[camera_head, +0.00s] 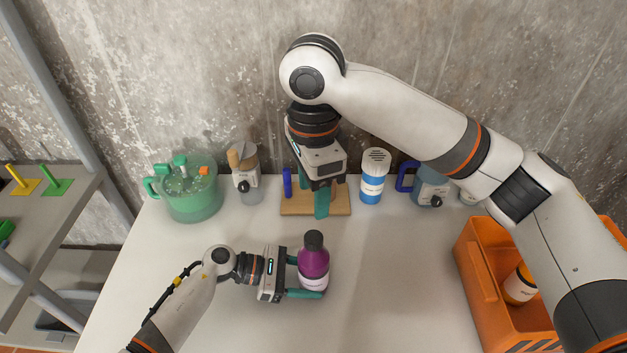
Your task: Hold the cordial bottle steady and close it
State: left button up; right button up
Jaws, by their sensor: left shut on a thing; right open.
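The cordial bottle (314,264) is purple with a white label and stands upright on the table, front of centre. A dark cap or top (314,240) shows on its neck; I cannot tell how tightly it sits. My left gripper (306,277) comes in from the left and is shut on the bottle's body, one teal finger on the far side and one on the near side. My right gripper (314,192) is open and points down over a wooden stand behind the bottle, apart from the bottle. It hides part of the stand.
The wooden stand (290,209) has a blue peg (287,182). Along the wall stand a green tub (192,203), a jar (247,183), a blue shaker (372,186) and a blue-handled jug (430,188). An orange crate (483,290) is at right. The white table (400,285) is clear between bottle and crate.

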jog(key=shift+r, duration=0.65)
pick_arm(q)
jog(key=o, duration=1.2)
jog(key=shift+o, duration=0.2)
